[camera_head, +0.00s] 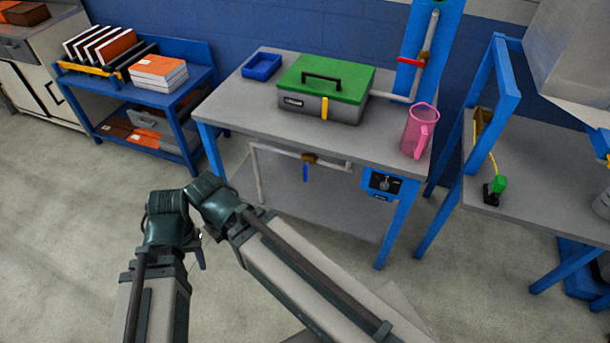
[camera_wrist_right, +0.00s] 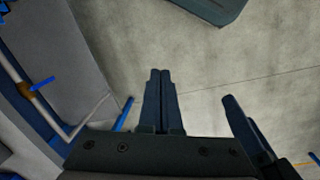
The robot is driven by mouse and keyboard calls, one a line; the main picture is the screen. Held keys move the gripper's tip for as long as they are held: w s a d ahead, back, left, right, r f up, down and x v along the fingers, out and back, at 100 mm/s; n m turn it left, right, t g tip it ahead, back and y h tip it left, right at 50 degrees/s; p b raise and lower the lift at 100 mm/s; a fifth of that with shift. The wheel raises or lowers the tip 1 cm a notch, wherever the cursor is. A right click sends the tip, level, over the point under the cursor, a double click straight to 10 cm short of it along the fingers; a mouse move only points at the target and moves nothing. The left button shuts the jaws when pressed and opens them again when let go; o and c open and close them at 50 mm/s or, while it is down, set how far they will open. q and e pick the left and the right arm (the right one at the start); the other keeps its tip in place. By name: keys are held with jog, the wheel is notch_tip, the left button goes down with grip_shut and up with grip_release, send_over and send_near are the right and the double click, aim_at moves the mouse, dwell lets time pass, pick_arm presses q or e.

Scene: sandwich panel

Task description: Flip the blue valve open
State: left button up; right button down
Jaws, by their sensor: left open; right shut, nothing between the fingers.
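The blue valve (camera_head: 305,173) is a small blue handle on a brass body, on the light pipe (camera_head: 275,150) below the table's front edge. The handle points down, across the pipe. In the right wrist view the blue handle (camera_wrist_right: 42,82) shows at the left, also across its pipe. My left gripper (camera_head: 200,250) is open, low in front of the table, left of the valve and apart from it; it is mostly hidden by the arm. My right gripper (camera_wrist_right: 160,95) is shut and empty in the right wrist view, apart from the valve. In the head view its fingers are hidden.
The grey table (camera_head: 230,110) holds a green-lidded toolbox (camera_head: 325,80), a blue tray (camera_head: 262,67) and a pink jug (camera_head: 418,130). A red valve handle (camera_head: 412,61) is on the blue panel behind. A switch box (camera_head: 383,183) hangs at the table's front right. Floor in front is clear.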

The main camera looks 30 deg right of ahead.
jog(key=shift+s, duration=0.1)
jog(key=w+d+f+m+t+y+b, duration=0.1)
jog(key=w+d+f+m+t+b, duration=0.15)
jog(key=w+d+f+b, duration=0.45)
jog(key=w+d+f+m+t+y+b, duration=0.1)
jog(key=w+d+f+m+y+b, duration=0.1)
jog(key=w+d+f+m+b, duration=0.45)
jog(key=w+d+f+m+t+b, duration=0.1)
jog(key=w+d+t+b, duration=0.1)
jog(key=d, duration=1.1)
jog(key=w+d+f+m+t+h+b, duration=0.1)
jog(key=d+b, duration=0.3)
jog(key=d, duration=1)
jog(key=shift+w+m+t+h, duration=0.3)
jog(key=shift+w+m+t, duration=0.25)
jog(key=shift+w+m, duration=0.2)
jog(key=shift+w, duration=0.1)
